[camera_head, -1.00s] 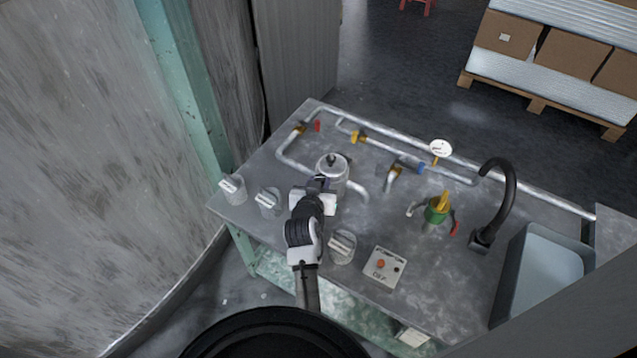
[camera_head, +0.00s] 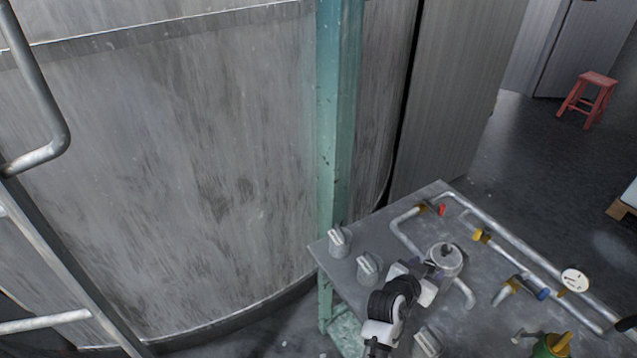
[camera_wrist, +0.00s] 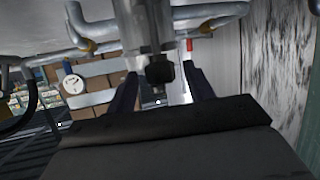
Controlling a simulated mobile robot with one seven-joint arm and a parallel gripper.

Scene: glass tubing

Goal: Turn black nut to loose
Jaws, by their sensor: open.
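The black nut (camera_wrist: 159,72) shows in the wrist view at the end of a grey metal cylinder (camera_wrist: 145,28). In the head view the black nut (camera_head: 447,249) sits on top of the round metal canister (camera_head: 445,262) on the workbench. My gripper (camera_wrist: 163,88) is open, its two dark fingers on either side of the nut in the wrist picture, with gaps on both sides. Whether the nut lies fully between the fingertips in depth, I cannot tell. In the head view my gripper (camera_head: 432,272) is just left of the canister, its fingertips partly hidden.
Pipes with a red valve handle (camera_head: 441,210), yellow fittings (camera_head: 479,234) and a white gauge (camera_head: 574,280) run across the bench (camera_head: 443,189). Grey knobs (camera_head: 340,242) line its left edge. A teal post (camera_head: 338,120) and large tank (camera_head: 190,170) stand behind.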

